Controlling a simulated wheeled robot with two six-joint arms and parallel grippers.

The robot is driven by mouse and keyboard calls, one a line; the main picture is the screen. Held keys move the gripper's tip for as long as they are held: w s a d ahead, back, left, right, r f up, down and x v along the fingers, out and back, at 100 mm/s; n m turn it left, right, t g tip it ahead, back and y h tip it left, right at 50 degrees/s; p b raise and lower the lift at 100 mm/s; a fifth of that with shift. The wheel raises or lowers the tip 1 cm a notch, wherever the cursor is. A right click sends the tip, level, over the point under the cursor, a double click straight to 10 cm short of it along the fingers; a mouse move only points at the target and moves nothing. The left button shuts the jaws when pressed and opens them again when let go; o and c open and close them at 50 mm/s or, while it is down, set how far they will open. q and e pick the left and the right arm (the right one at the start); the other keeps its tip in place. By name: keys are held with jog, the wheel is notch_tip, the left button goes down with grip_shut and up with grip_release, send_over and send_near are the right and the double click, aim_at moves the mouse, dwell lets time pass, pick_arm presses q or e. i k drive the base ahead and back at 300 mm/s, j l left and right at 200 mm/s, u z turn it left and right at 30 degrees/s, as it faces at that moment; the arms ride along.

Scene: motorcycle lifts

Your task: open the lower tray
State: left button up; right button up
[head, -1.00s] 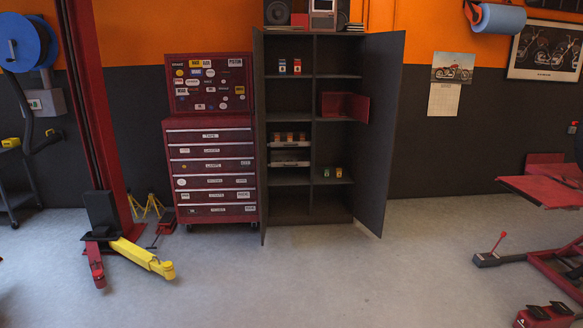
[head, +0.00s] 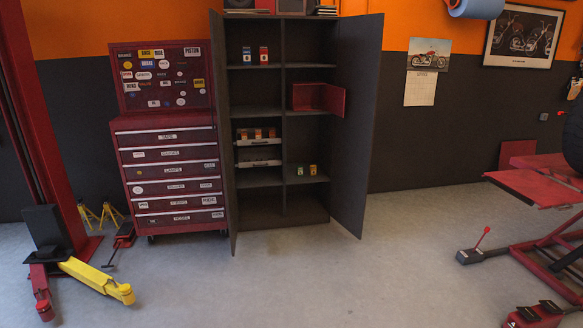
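The dark open cabinet (head: 280,204) stands ahead against the wall, both doors swung wide. In its left column are two trays with pale front edges, one above the other. The upper tray (head: 258,142) has several small boxes over it. The lower tray (head: 259,163) sits just below, and its front looks about level with the shelf edge; no contents can be made out. Neither of my grippers shows in the head view.
A red tool chest (head: 172,188) stands left of the cabinet. A red lift post with a yellow arm (head: 97,279) is at far left. A red motorcycle lift (head: 537,187) and a floor jack (head: 471,256) are at right. The floor before the cabinet is clear.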

aim_at(253, 154)
jog(key=i+u, duration=0.25)
jog(key=i, duration=1.8)
